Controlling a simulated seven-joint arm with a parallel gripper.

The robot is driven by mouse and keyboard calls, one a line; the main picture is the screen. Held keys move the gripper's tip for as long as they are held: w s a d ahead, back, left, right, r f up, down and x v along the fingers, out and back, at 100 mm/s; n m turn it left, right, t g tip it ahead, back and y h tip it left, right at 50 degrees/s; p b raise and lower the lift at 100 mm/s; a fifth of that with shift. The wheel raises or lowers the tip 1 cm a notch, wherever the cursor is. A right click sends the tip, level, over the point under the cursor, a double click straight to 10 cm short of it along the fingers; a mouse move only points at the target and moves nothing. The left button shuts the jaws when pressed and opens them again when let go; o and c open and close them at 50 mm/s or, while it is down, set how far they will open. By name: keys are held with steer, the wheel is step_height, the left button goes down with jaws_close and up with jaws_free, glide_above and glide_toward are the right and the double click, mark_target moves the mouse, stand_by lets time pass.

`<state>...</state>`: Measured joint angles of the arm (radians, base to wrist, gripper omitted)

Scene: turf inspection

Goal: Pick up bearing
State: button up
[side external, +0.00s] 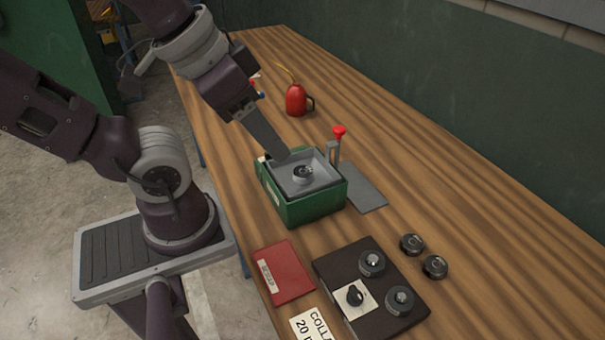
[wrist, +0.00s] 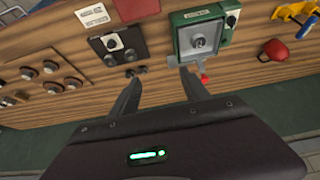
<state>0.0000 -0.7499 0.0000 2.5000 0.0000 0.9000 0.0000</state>
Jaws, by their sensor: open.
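A small round metal part with a dark centre, which looks like the bearing (side external: 303,173), sits in the grey tray (side external: 322,184) on top of a green box (side external: 297,212). It also shows in the wrist view (wrist: 199,43). My gripper (side external: 281,155) is above the back left of the tray in the side view, where its fingers overlap. In the wrist view my gripper (wrist: 160,73) has its two fingers spread with nothing between them. The bearing lies beyond the right fingertip there, clear of both fingers.
A red-topped lever (side external: 339,133) stands at the box's back right, near the right fingertip in the wrist view (wrist: 204,79). A grey plate (side external: 362,190), red can (side external: 296,101), red case (side external: 283,273), dark board (side external: 340,267) and two dark collars (side external: 411,243) occupy the bench.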

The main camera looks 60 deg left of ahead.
steer(key=shift+o, duration=1)
steer(key=n+g, duration=0.6)
steer(key=n, duration=1)
glide_above(303, 172)
steer(key=f, duration=0.9)
steer(key=s+f, duration=0.1)
steer(key=f, duration=0.3)
steer(key=shift+d+f, duration=0.15)
steer(key=shift+f, duration=0.15)
steer(key=f, duration=0.5)
steer(key=w+f, duration=0.1)
steer(key=f, duration=0.1)
steer(key=shift+a+f, duration=0.2)
jaws_close()
